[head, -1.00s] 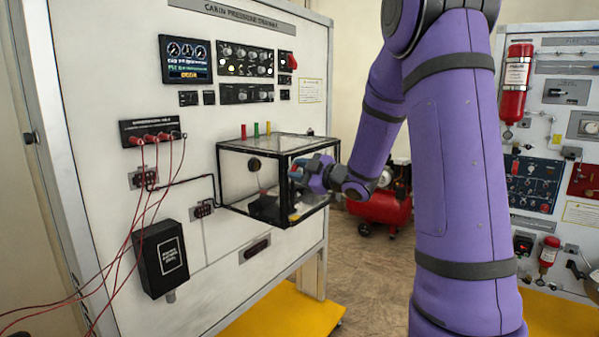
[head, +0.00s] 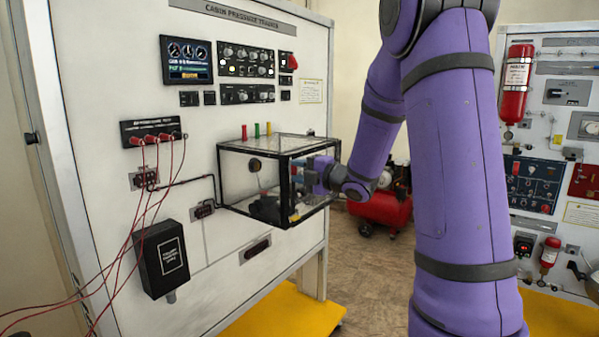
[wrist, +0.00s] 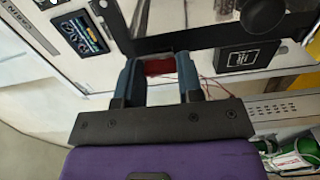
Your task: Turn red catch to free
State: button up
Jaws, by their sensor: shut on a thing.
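The clear box with black edges (head: 250,150) is mounted on the front of the white trainer panel. My gripper (head: 310,175) is at the box's right front side. In the wrist view its two blue fingers (wrist: 157,68) stand on either side of the red catch (wrist: 160,65) and are shut on it. The catch is a small dark red block just below the box's black frame edge (wrist: 205,37). In the head view the catch is hidden or too small to make out behind the fingers.
Red leads (head: 130,215) hang from the panel at the left, above a black box (head: 160,258). A red compressor (head: 380,210) is on the floor behind my arm. A second panel (head: 550,110) stands at the right.

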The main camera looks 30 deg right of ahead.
jog(key=shift+f, duration=0.1)
dwell(0.3)
jog(key=o, duration=0.9)
jog(key=shift+o, duration=0.2)
jog(key=v, duration=1)
jog(key=shift+s, duration=0.4)
jog(key=shift+d, duration=0.15)
